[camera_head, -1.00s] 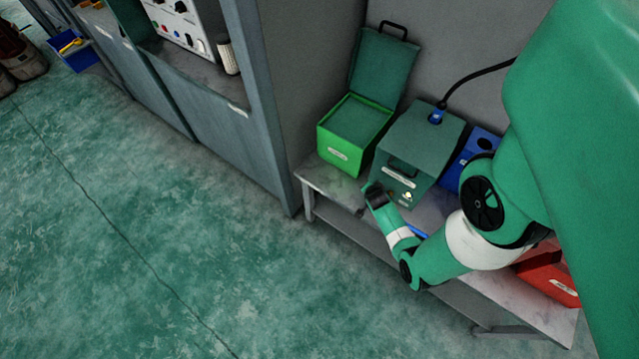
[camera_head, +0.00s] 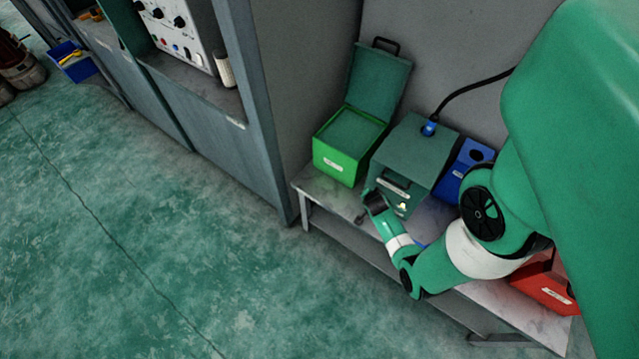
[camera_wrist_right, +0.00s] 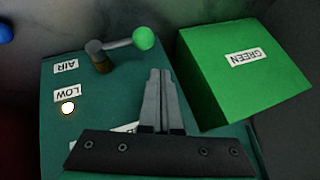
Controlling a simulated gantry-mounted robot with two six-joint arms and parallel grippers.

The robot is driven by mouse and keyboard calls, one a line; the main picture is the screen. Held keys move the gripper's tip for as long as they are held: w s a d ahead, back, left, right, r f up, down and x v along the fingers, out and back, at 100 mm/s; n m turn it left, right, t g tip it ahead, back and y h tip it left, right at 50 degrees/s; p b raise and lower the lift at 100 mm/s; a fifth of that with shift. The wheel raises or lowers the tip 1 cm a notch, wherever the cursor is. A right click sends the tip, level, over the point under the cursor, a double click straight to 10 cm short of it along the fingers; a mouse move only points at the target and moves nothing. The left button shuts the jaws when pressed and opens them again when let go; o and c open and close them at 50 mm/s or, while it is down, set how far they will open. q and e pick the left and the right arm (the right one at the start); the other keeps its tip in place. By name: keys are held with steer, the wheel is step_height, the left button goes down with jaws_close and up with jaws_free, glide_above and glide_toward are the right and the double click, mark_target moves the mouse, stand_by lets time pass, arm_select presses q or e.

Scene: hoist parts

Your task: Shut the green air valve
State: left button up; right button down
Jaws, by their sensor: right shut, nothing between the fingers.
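The air valve shows in the right wrist view as a grey-brown stem with a short lever ending in a green ball (camera_wrist_right: 143,38). It is on the dark green box (camera_wrist_right: 75,130), beside the upside-down label AIR (camera_wrist_right: 65,66). The lever points sideways toward the green bin. My right gripper (camera_wrist_right: 158,75) is shut and empty, its tips just below the lever in the picture and apparently not touching it. In the head view my right gripper (camera_head: 368,203) is at the front of the dark green box (camera_head: 410,150); the valve cannot be made out there. My left gripper is not in view.
A lit lamp (camera_wrist_right: 68,108) is beside the label LOW. A green bin (camera_head: 337,158) with its lid up stands left of the box. A blue bin (camera_head: 452,178) and a red bin (camera_head: 545,290) are to the right. A black cable (camera_head: 465,95) plugs into the box top.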

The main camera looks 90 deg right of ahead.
arm_select(q)
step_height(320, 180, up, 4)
steer(key=p, duration=0.2)
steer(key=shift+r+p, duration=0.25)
steer(key=shift+p, duration=0.15)
arm_select(e)
steer(key=w+a+r, duration=0.3)
steer(key=a+r, duration=0.1)
steer(key=r, duration=0.5)
steer(key=shift+a, duration=0.3)
